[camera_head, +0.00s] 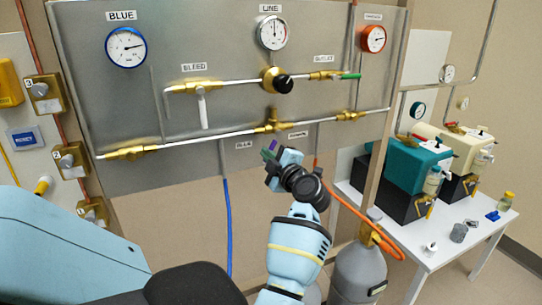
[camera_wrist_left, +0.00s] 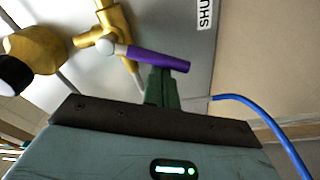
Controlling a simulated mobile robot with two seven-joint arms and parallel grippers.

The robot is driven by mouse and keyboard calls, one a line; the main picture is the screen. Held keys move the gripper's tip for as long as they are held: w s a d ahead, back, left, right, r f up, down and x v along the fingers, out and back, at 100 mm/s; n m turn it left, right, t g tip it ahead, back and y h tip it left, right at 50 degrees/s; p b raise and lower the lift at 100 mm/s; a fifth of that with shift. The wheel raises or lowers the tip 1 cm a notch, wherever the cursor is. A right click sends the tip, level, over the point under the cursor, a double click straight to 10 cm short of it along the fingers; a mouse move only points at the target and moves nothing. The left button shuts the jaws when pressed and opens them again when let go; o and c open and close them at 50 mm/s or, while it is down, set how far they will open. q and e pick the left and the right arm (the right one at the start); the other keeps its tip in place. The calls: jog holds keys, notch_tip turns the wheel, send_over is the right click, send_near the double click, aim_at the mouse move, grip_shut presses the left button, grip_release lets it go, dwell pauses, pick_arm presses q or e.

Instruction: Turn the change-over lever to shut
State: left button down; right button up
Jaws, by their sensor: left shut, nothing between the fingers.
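The change-over lever has a purple grip (camera_wrist_left: 158,58) on a pale stub, joined to a brass valve (camera_wrist_left: 105,30) in the left wrist view. In the head view the purple grip (camera_head: 268,153) shows just below the brass valve (camera_head: 270,124), partly behind my gripper. My left gripper (camera_head: 277,162) is shut and empty. Its closed fingertips (camera_wrist_left: 162,72) are right beside the purple grip in the left wrist view; I cannot tell whether they touch it. A label reading "SHU", cut off by the frame edge (camera_wrist_left: 205,12), is on the panel beyond the grip. My right gripper is not in view.
The grey panel (camera_head: 95,85) carries gauges, brass valves and pipes. A black knob (camera_head: 284,83) sits above the change-over valve. A blue hose (camera_head: 227,220) and an orange hose (camera_head: 362,222) hang below. A grey cylinder (camera_head: 358,275) and a white table (camera_head: 425,247) stand right.

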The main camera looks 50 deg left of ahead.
pick_arm(q)
jog(key=shift+w+d+f+n+h, duration=0.1)
jog(key=shift+w+f+n, duration=0.25)
jog(key=shift+n, duration=0.45)
jog(key=shift+w+d+f+n+h, duration=0.1)
jog(key=shift+w+n, duration=0.3)
jog(key=shift+n, duration=0.4)
jog(key=shift+w+d+f+n+h, duration=0.1)
jog(key=shift+w+f+n, duration=0.25)
jog(key=shift+n, duration=0.45)
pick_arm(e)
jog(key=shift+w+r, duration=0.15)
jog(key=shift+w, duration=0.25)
pick_arm(q)
jog(key=shift+w+r, duration=0.1)
jog(key=shift+a, duration=0.1)
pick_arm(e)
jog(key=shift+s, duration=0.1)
